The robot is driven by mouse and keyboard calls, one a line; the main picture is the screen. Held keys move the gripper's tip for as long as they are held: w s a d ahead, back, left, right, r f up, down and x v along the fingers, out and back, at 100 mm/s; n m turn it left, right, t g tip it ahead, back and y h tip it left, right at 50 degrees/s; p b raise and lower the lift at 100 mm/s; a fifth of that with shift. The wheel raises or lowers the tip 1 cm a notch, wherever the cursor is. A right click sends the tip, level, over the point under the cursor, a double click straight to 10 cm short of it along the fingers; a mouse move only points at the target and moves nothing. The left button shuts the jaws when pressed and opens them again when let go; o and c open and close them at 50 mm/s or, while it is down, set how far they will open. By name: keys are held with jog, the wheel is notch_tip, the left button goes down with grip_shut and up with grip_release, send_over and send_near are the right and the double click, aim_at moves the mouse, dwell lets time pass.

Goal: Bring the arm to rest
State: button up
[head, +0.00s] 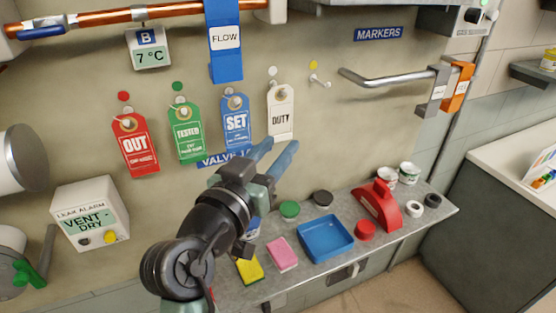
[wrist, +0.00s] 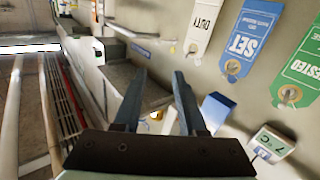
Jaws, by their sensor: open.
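My gripper (head: 273,157) is open and empty in the head view, its two blue-grey fingers pointing up and right, in front of the wall just below the hanging tags. It also shows in the wrist view (wrist: 157,95), with its fingers apart and nothing between them. My dark arm reaches up from the bottom of the head view and hides part of the wall, the "VALVE" label and the shelf's left part.
Red OUT (head: 134,145), green TESTED (head: 187,133), blue SET (head: 236,121) and white DUTY (head: 281,110) tags hang close by. A metal rail (head: 388,81) juts out at right.

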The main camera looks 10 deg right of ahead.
jog(key=s+a+r+n+t+y+b, duration=0.1)
jog(key=s+r+t+y, duration=0.2)
jog(key=r, duration=0.5)
jog(key=s+a+r+n+t+y+b, duration=0.1)
jog(key=s+r+n+t+y, duration=0.1)
jog(key=s+r+t, duration=0.3)
jog(key=s+a+r+n+t+y+b, duration=0.1)
jog(key=s+r+t+y, duration=0.3)
jog(key=s+r, duration=0.4)
notch_tip(320, 180, up, 5)
jog(key=shift+s+a+n+b, duration=0.3)
jog(key=shift+a+n+b, duration=0.05)
jog(key=shift+n+b, duration=0.25)
